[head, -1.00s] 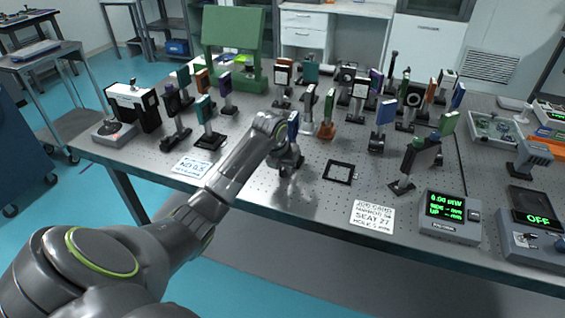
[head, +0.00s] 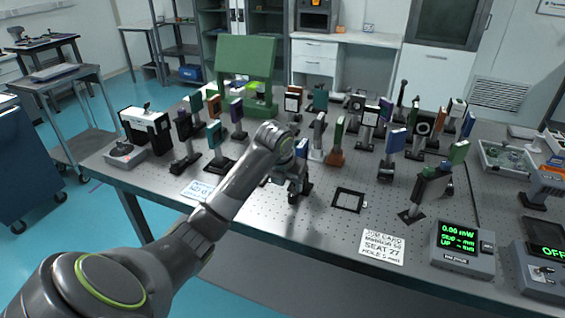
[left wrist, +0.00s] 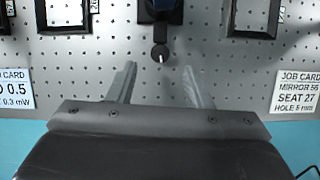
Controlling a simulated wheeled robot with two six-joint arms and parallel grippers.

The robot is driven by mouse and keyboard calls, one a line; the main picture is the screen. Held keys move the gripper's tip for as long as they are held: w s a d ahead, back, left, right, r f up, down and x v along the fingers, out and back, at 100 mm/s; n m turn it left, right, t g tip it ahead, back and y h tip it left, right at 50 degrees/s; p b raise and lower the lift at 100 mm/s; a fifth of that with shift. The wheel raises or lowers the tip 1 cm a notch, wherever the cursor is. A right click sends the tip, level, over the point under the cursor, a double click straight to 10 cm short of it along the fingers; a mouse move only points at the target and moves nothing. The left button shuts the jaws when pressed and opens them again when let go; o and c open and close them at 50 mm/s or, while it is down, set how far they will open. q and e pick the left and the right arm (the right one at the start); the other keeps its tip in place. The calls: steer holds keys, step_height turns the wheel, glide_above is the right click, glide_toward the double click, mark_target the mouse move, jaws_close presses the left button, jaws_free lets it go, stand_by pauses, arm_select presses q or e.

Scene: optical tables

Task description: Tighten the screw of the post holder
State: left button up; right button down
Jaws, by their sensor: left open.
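In the left wrist view, a dark post holder (left wrist: 160,13) stands at the top middle on the perforated table. A small round dark screw knob (left wrist: 160,53) on a thin stem sticks out from it toward me. My left gripper (left wrist: 159,68) is open and empty, its two fingers pointing at the holder, with the knob just ahead of the gap between them. In the head view my left gripper (head: 292,195) is low over the table and hides most of this holder; a blue-edged mount (head: 302,148) shows behind it. My right gripper is in neither view.
A flat black square frame (head: 349,200) lies right of my gripper. Job cards lie in front (head: 382,246) and to the left (head: 198,190). Several posts with mounts crowd behind. A power meter (head: 464,248) stands at the front right. The front strip between the cards is clear.

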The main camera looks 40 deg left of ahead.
arm_select(q)
steer(key=p+v, duration=0.4)
steer(key=v, duration=0.7)
steer(key=shift+r, duration=0.3)
